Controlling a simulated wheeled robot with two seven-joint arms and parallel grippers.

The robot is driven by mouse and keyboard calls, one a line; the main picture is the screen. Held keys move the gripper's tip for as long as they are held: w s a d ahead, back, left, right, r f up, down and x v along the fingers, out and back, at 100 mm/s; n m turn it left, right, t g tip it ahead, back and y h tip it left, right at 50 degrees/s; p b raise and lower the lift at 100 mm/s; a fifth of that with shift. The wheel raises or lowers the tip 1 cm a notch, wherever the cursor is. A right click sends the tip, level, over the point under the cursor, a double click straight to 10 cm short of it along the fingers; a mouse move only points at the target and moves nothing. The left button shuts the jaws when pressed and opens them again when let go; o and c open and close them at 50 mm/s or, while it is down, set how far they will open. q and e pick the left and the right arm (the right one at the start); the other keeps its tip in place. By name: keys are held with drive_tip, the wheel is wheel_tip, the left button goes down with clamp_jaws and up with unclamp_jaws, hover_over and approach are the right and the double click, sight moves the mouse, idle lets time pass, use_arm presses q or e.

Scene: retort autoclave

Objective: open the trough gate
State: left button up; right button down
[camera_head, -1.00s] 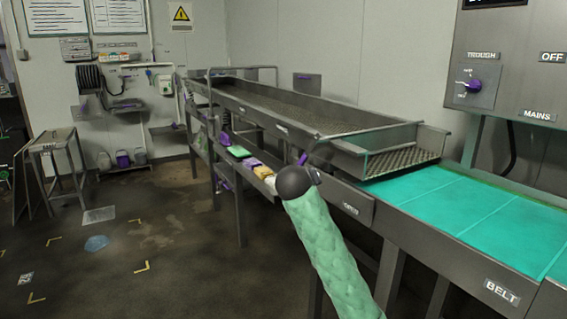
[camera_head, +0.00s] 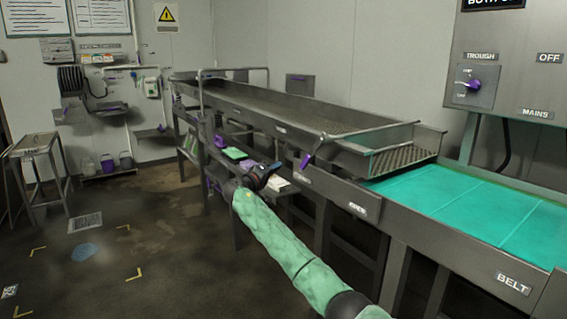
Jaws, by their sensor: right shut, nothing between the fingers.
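The long metal trough (camera_head: 290,118) runs from the back left toward the green belt. Near its belt end a gate bar (camera_head: 368,133) crosses it, with a lever ending in a purple handle (camera_head: 307,160) that hangs on the trough's near side. My right gripper (camera_head: 272,170) is dark and small in the head view, left of and slightly below the purple handle, apart from it. It is shut and empty. My green-sleeved right forearm hides part of the frame below. My left gripper is not in view.
The green belt (camera_head: 480,207) lies to the right. A control panel with a purple trough switch (camera_head: 472,85) stands at upper right. A shelf under the trough holds a green item (camera_head: 234,153) and others.

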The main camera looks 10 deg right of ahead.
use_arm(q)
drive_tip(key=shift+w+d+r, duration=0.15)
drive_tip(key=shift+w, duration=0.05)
use_arm(e)
drive_tip(key=shift+r+m+t, duration=0.3)
drive_tip(key=shift+r, duration=0.25)
drive_tip(key=shift+a, duration=0.1)
drive_tip(key=p+x, duration=0.3)
drive_tip(key=x, duration=0.7)
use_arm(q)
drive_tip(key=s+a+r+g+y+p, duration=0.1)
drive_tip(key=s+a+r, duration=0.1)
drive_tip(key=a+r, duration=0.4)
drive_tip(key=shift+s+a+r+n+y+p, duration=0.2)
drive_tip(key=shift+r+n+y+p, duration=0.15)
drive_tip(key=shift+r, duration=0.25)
use_arm(e)
drive_tip(key=shift+s+d+f, duration=0.35)
drive_tip(key=shift+s+f, duration=0.25)
drive_tip(key=shift+s, duration=0.2)
drive_tip(key=shift+s+d+f, duration=0.3)
drive_tip(key=shift+s+f, duration=0.3)
drive_tip(key=shift+s, duration=0.2)
